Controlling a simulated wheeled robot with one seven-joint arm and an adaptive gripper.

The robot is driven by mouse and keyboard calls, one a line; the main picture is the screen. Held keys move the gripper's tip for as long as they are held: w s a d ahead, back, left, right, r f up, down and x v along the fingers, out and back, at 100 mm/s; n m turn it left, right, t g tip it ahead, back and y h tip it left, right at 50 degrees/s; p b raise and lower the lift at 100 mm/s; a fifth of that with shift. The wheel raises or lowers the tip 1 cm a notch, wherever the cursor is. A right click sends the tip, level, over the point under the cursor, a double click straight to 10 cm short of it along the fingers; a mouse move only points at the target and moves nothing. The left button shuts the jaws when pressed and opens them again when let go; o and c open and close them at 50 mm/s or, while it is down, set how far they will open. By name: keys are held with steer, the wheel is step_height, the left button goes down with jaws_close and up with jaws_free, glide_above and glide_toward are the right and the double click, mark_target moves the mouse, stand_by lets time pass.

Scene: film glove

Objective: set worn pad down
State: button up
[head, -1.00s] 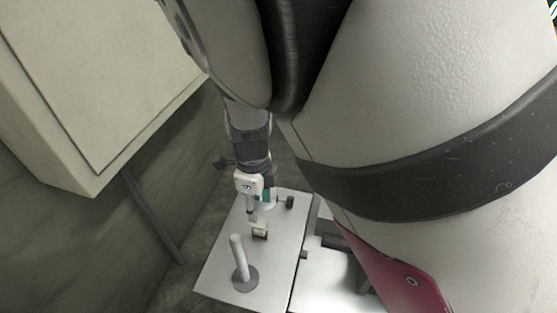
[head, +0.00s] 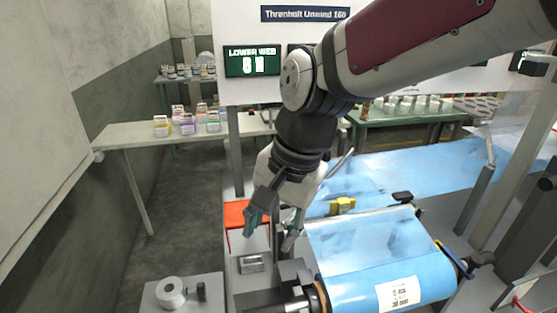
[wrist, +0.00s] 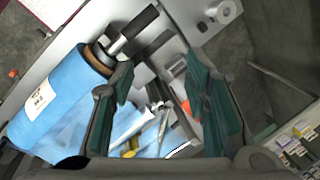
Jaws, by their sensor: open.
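My gripper (head: 270,235) hangs open, fingers downward, left of the blue film roll in the head view. In the wrist view its two teal-padded fingers (wrist: 158,72) stand wide apart with nothing seen between them. I cannot pick out the worn pad for certain in either view. A small grey metal holder (head: 252,264) sits on the machine surface below and slightly left of the fingers. An orange-red tray (head: 235,216) lies behind and left of the fingers, partly hidden by my gripper; some orange also shows in the wrist view (wrist: 186,107).
The blue film roll (head: 372,280) with a white label lies close on the right, beside a dark shaft. A yellow block (head: 342,206) sits behind it. A white spool (head: 171,293) stands on a grey stand at the left front. A shelf (head: 135,134) with colourful boxes is further back.

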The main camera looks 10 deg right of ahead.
steer(key=s+d+r+n+t+h, duration=0.2)
steer(key=s+d+n, duration=0.5)
steer(key=s+d, duration=0.4)
steer(key=shift+d+r+n+t, duration=0.3)
steer(key=shift+d+r+t, duration=0.1)
steer(key=shift+d+r, duration=0.4)
